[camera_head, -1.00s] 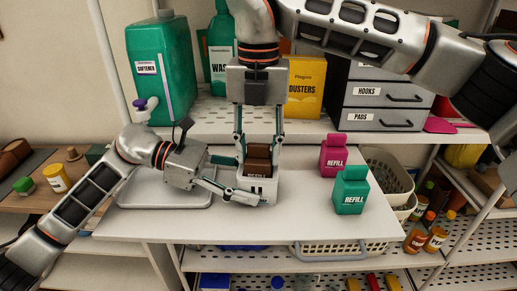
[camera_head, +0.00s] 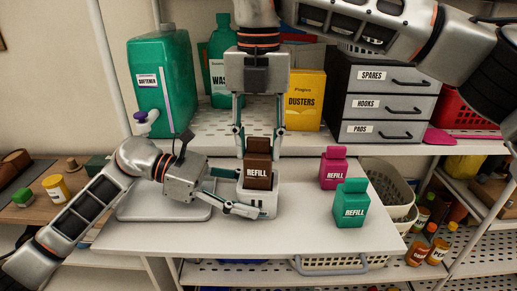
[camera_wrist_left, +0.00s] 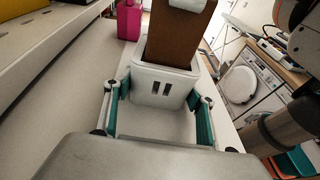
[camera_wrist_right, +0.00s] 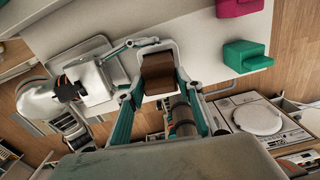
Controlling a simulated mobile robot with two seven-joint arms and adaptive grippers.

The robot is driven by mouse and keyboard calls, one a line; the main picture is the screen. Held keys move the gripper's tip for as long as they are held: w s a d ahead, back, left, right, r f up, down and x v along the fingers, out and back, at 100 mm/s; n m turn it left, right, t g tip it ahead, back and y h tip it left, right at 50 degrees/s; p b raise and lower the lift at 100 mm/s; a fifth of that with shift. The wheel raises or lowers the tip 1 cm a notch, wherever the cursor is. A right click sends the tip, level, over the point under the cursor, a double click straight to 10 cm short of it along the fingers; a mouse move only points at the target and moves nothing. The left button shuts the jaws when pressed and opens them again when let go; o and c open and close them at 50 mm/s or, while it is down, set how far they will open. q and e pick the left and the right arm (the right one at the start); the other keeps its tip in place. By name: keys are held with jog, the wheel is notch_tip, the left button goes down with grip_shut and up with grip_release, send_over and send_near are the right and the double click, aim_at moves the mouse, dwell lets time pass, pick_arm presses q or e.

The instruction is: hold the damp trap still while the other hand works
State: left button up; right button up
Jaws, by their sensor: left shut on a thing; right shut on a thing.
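The damp trap (camera_head: 262,207) is a small white open-topped box standing upright on the white worktop. My left gripper (camera_head: 247,193) is shut on it from the left, one finger along its front. The left wrist view shows the trap (camera_wrist_left: 165,88) with two dark slots. A brown refill (camera_head: 258,175) stands upright at the trap's mouth, mostly above the rim, its lower end hidden inside. My right gripper (camera_head: 259,153) is shut on the refill from above, a finger on each side. The refill also shows in the right wrist view (camera_wrist_right: 157,72).
A pink refill (camera_head: 333,169) and a green refill (camera_head: 350,205) stand to the right on the worktop. A grey tray (camera_head: 165,212) lies under my left arm. Behind, a shelf holds green bottles, a yellow dusters box (camera_head: 305,100) and a drawer unit (camera_head: 390,105).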

jog(key=shift+r, duration=1.2)
pick_arm(q)
jog(key=o, duration=1)
jog(key=shift+a, duration=0.1)
jog(key=shift+v, duration=3.15)
jog(key=o, duration=0.5)
